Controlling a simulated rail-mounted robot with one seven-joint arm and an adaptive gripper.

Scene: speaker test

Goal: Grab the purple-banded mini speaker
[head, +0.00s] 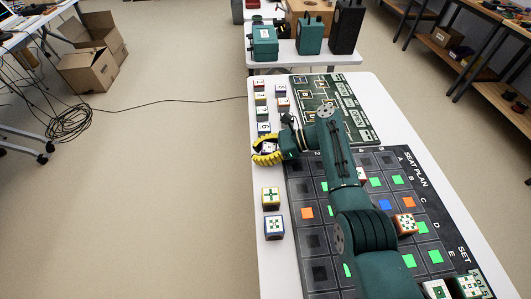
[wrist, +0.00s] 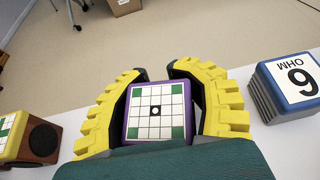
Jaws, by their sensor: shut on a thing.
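The purple-banded mini speaker (wrist: 157,111) is a small cube with a white gridded face, green corner squares and a black centre dot. In the wrist view it sits between the two yellow ridged fingers of my gripper (wrist: 156,74), which are shut on it from both sides. In the head view my gripper (head: 266,151) is at the left edge of the white table, and the speaker (head: 268,147) shows only in part between the fingers. I cannot tell whether the speaker touches the table.
A yellow-banded speaker (head: 271,197) and a blue-banded one (head: 274,228) stand nearer on the left edge. A blue-topped OHM block (wrist: 289,84) is to the right in the wrist view. The dark seat-plan board (head: 312,240) lies under my arm, with an orange-banded speaker (head: 405,224).

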